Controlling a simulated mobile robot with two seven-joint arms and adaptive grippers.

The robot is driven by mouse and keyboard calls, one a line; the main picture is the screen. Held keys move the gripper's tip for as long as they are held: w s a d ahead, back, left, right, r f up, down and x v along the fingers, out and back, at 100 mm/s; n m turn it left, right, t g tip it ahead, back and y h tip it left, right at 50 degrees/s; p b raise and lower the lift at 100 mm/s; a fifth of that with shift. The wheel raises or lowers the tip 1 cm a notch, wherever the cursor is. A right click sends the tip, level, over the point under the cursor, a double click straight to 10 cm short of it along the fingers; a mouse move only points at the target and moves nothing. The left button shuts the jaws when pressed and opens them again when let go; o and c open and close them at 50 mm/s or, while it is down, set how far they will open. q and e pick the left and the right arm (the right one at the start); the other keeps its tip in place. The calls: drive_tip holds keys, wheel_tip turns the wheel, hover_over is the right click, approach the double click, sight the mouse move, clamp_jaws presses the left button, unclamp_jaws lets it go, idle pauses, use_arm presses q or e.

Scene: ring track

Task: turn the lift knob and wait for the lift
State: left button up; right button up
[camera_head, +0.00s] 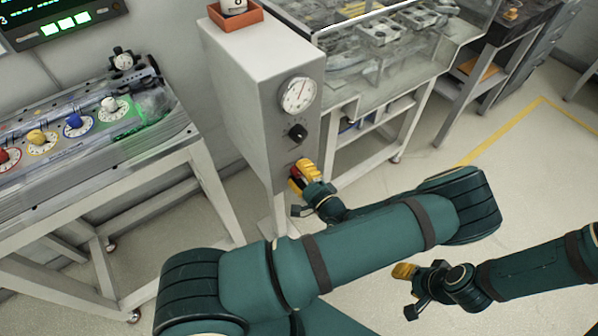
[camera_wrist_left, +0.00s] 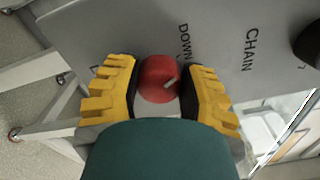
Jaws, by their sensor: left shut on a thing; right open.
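The grey control cabinet (camera_head: 250,95) stands in the middle of the head view, with a round white gauge (camera_head: 298,95), a black knob (camera_head: 298,132) and a red knob (camera_head: 295,174) down its front. In the left wrist view the red knob (camera_wrist_left: 158,79) has a pale pointer mark and the word DOWN beside it. My left gripper (camera_head: 304,174) is shut on the red knob, its yellow fingers on either side of it. The black knob (camera_wrist_left: 309,45) is at that view's right edge, near the word CHAIN. My right gripper (camera_head: 408,285) is open and empty above the floor.
A bench (camera_head: 150,150) with several coloured knobs stands left of the cabinet. A clear-walled machine (camera_head: 390,60) on a white frame stands to the right. An orange tray (camera_head: 236,17) sits on the cabinet top. The floor at right is clear, with a yellow line.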

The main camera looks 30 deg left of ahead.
use_arm(q)
drive_tip(key=o, duration=1.2)
drive_tip(key=v, duration=1.2)
